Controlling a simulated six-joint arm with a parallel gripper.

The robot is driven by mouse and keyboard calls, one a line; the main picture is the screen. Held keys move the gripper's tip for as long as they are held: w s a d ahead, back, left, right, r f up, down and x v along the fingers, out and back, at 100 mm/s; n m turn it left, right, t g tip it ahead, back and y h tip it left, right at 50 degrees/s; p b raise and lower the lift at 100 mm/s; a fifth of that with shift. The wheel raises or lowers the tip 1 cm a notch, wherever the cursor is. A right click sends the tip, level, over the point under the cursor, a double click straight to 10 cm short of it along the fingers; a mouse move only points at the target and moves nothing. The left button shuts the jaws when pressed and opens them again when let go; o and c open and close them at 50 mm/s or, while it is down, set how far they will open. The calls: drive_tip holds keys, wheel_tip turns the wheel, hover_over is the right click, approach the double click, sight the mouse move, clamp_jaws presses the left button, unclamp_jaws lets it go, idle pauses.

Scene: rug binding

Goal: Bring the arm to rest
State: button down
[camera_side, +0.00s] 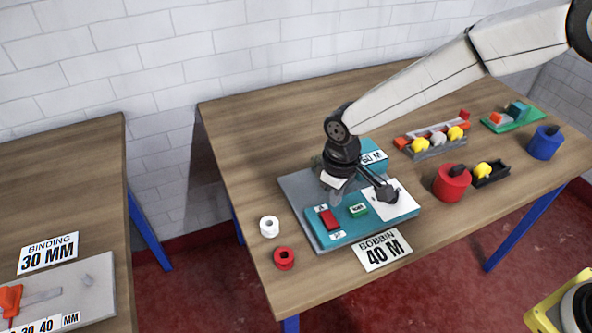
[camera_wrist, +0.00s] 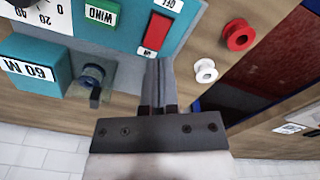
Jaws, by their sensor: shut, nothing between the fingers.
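My gripper (camera_side: 337,196) hangs from the arm over the winding machine on the table, fingers pointing down. In the wrist view my gripper (camera_wrist: 160,64) has its two fingers together with nothing between them, near the edge of the teal panel. The teal panel (camera_side: 378,226) carries a red rocker switch (camera_side: 329,220), a green WIND button (camera_side: 358,210) and a white dial plate (camera_side: 398,206) with a dark pointer. The switch (camera_wrist: 156,34) and button (camera_wrist: 101,11) also show in the wrist view. My arm partly hides the back of the machine.
A white bobbin (camera_side: 269,227) and a red bobbin (camera_side: 284,259) stand near the table's left edge. A teal 60 M box (camera_side: 375,160) is close behind the gripper. Spools, a red drum (camera_side: 452,183) and a blue drum (camera_side: 545,143) stand right. The table's back left is clear.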

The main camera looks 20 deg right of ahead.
idle(0.3)
drive_tip(key=s+d+r+m+t, duration=0.1)
drive_tip(key=s+d+r+m, duration=0.2)
drive_tip(key=s+d, duration=0.3)
drive_tip(key=s+d+r+m+t, duration=0.1)
drive_tip(key=s+d+r+m, duration=0.2)
drive_tip(key=s+d, duration=0.4)
drive_tip(key=d, duration=0.8)
drive_tip(key=shift+s+d+t, duration=0.25)
drive_tip(key=shift+s+t, duration=0.05)
